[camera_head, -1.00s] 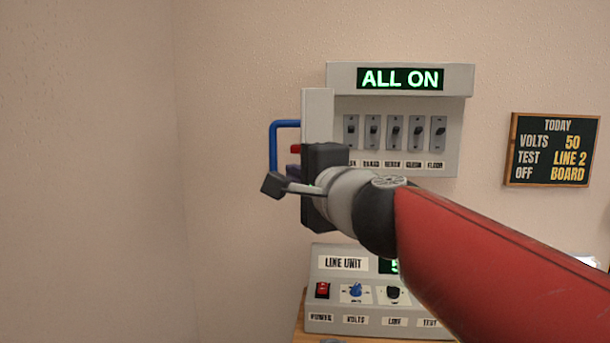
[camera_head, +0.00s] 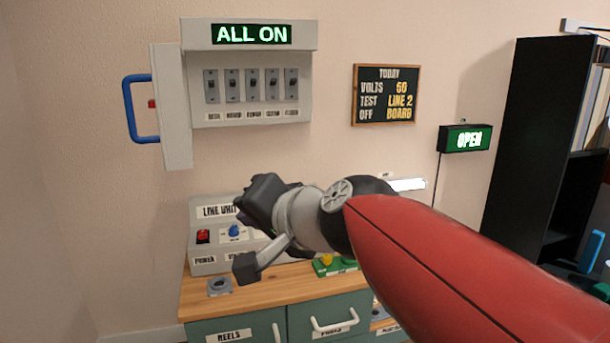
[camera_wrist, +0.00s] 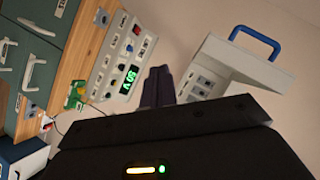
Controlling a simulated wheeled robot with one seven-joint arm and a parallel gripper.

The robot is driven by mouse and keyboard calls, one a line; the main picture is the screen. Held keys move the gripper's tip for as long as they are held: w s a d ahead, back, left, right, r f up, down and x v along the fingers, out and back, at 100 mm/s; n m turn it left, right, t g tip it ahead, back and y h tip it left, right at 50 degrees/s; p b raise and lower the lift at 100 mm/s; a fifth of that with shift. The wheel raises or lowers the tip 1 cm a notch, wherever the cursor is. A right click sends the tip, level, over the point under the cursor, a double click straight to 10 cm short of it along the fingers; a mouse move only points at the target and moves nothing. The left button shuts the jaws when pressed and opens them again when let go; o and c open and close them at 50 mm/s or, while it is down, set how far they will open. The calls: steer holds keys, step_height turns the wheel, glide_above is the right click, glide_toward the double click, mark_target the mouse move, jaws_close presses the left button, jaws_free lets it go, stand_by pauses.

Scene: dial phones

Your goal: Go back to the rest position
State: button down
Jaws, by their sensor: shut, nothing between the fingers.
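My gripper (camera_wrist: 158,86) is shut and empty in the wrist view, its purple fingers together and pointing between the line unit and the breaker panel. In the head view my wrist hides the fingers and part of the line unit (camera_head: 207,258). The breaker panel (camera_head: 250,118) hangs on the wall, with its door (camera_head: 175,110) open to the left and a blue handle (camera_head: 130,110) on it. Its sign (camera_head: 250,34) reads ALL ON. Its several switches show. The line unit's green display (camera_wrist: 128,79) reads 50 V in the wrist view.
The line unit stands on a wooden counter (camera_head: 205,303) above green drawers (camera_head: 325,318). A chalkboard (camera_head: 386,94) and a lit OPEN sign (camera_head: 465,139) hang on the wall. A black bookcase (camera_head: 527,140) stands at the right. The air in front of the wall is clear.

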steer(key=s+d+f+n+g+h, duration=0.1)
steer(key=s+d+f+h, duration=0.2)
steer(key=d+f, duration=0.3)
steer(key=s+d+f+n+g+h+p, duration=0.1)
steer(key=s+d+f+g+h, duration=0.1)
steer(key=s+d+f, duration=0.4)
steer(key=s+d+f+n+g+h, duration=0.1)
steer(key=s+d+f+h, duration=0.3)
steer(key=d+f, duration=0.4)
steer(key=d, duration=0.4)
steer(key=shift+s, duration=0.35)
